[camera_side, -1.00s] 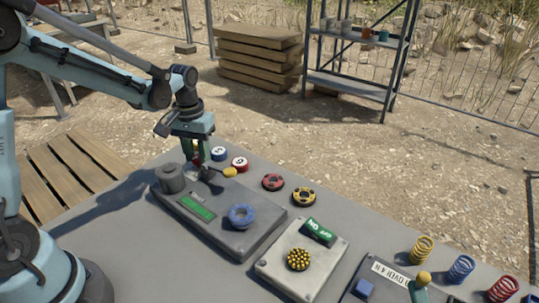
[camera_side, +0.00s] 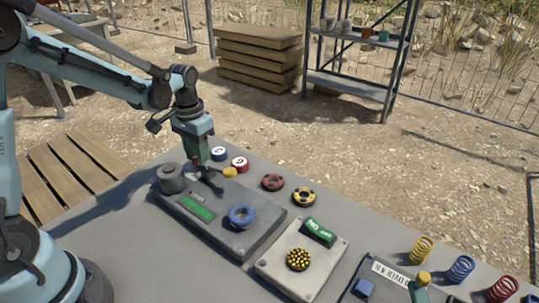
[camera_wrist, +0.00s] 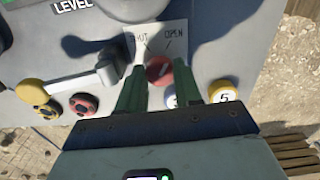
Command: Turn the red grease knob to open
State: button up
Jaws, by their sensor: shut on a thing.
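The red grease knob (camera_wrist: 159,70) shows in the wrist view, between my green fingers, with a pale mark on its face. My gripper (camera_wrist: 168,82) is shut on it. Beside it, a white plate (camera_wrist: 153,38) reads SHUT on the left and OPEN on the right, each with a line towards the knob. I cannot tell exactly which line the pale mark meets. In the side view my gripper (camera_side: 204,174) points down at the back of the grey panel box (camera_side: 232,243), and its fingers hide the knob.
On the same box are a yellow-ended lever (camera_side: 229,172), a grey cylinder (camera_side: 172,179), a green display (camera_side: 197,207) and a blue handwheel (camera_side: 241,217). Numbered discs (camera_side: 240,164) stand close behind. A second panel (camera_side: 302,277) with a yellow studded knob is to the right.

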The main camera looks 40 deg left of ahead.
jog(key=o, duration=1)
jog(key=shift+o, duration=0.2)
notch_tip(320, 180, up, 12)
jog(key=s+d+f+t, duration=0.3)
jog(key=s+d+t, duration=0.4)
jog(key=s, duration=0.3)
jog(key=shift+d+m, duration=0.3)
jog(key=shift+d, duration=0.2)
